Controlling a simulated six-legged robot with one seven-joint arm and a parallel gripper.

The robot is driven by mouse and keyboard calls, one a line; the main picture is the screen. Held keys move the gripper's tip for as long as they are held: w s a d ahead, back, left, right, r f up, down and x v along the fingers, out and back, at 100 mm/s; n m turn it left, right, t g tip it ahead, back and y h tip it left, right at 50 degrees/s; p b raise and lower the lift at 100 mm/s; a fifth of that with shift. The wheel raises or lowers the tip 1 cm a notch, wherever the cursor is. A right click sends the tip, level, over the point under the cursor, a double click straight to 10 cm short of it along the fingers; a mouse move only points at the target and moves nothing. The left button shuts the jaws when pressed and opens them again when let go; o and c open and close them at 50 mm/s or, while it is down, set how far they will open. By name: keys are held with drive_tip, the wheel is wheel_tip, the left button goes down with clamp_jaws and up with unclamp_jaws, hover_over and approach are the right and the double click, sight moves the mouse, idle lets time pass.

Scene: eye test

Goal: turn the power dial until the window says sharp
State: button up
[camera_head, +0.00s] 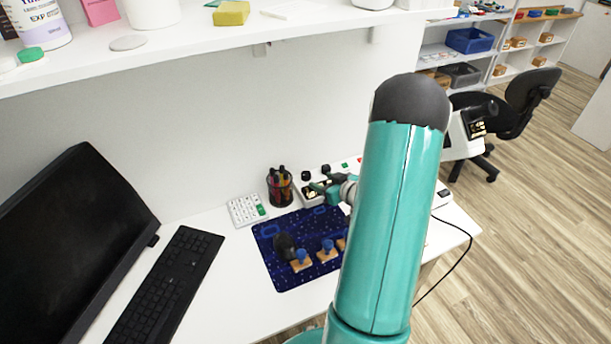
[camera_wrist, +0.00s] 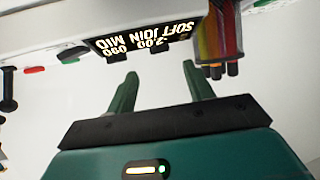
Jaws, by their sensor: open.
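The white device (camera_wrist: 70,22) with a dark window (camera_wrist: 145,36) fills the top of the wrist view, upside down. Dark knobs sit along the device, one (camera_wrist: 72,54) left of the window; I cannot tell which is the power dial. In the head view two black knobs (camera_head: 306,175) show at the device's back. My gripper (camera_wrist: 160,85) is open and empty, its green fingers apart just short of the window side. In the head view my gripper (camera_head: 317,185) is over the device, and my arm hides its right part.
A pen cup (camera_head: 280,188) stands close left of the device and also shows in the wrist view (camera_wrist: 218,35). A blue mat (camera_head: 276,262) with stamp-like items lies in front. A white keypad (camera_head: 245,210), keyboard (camera_head: 165,290) and monitor (camera_head: 75,250) are left. A shelf (camera_head: 200,55) hangs above.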

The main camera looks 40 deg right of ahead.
sight(308, 174)
drive_tip(key=x, duration=0.8)
drive_tip(key=shift+w+f, duration=0.1)
drive_tip(key=shift+w, duration=0.15)
drive_tip(key=shift+c, duration=0.4)
drive_tip(key=c, duration=0.9)
drive_tip(key=shift+d+n+y, duration=0.1)
drive_tip(key=shift+n+y, duration=0.6)
drive_tip(key=shift+y, duration=0.15)
drive_tip(key=shift+d+n+y, duration=0.15)
drive_tip(key=shift+n+y, duration=0.55)
drive_tip(key=shift+y, duration=0.15)
drive_tip(key=o, duration=1)
drive_tip(key=v, duration=1.3)
drive_tip(key=shift+s+r, duration=0.25)
drive_tip(key=shift+s, duration=0.05)
